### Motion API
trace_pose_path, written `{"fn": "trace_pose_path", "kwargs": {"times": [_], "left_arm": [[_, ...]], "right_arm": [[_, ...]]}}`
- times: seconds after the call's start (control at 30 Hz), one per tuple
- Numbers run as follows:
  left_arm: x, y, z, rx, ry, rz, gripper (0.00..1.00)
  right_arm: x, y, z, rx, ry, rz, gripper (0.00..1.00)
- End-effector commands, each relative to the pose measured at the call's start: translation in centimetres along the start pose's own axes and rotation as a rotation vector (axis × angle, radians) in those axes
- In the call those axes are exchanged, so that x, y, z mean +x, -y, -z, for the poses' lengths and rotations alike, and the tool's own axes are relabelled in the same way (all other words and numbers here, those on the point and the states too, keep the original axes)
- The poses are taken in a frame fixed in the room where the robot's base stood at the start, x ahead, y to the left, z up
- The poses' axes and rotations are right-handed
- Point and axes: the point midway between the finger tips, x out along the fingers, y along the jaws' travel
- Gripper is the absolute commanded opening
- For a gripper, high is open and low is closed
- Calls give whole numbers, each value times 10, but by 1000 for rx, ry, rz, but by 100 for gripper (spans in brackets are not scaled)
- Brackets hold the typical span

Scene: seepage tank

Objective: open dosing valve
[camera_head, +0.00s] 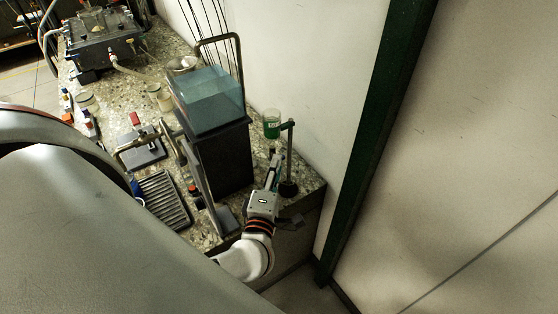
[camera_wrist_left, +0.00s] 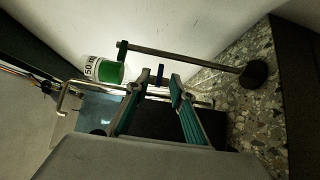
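A small cup with green liquid (camera_head: 272,124) is held by a stand (camera_head: 289,155) at the tank's right; it also shows in the left wrist view, labelled 50 ml (camera_wrist_left: 104,70). My left gripper (camera_head: 275,160) reaches up beside the stand. My right gripper is not in view.
A clear water tank (camera_head: 208,102) on a black block (camera_head: 224,158) stands left of the gripper. The stand's round dark base (camera_wrist_left: 257,74) is on the speckled counter (camera_wrist_left: 250,120). A wall is close behind. A ribbed tray (camera_head: 163,199) lies left of the block.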

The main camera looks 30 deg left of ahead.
Motion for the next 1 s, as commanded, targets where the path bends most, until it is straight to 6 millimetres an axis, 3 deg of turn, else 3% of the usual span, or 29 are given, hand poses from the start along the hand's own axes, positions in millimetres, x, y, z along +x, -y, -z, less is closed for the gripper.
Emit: {"fn": "trace_pose_path", "kwargs": {"times": [0.2, 0.5, 0.6, 1.0], "left_arm": [[19, 0, 0, 2, 1, -1, 23], [21, 0, 0, 1, 1, 0, 23], [21, 0, 0, 1, 1, 0, 0], [21, 3, 0, -17, 1, -17, 0]], "right_arm": [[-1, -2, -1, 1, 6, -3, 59], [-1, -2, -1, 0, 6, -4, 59], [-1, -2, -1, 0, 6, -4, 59], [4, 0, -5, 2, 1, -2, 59]]}}
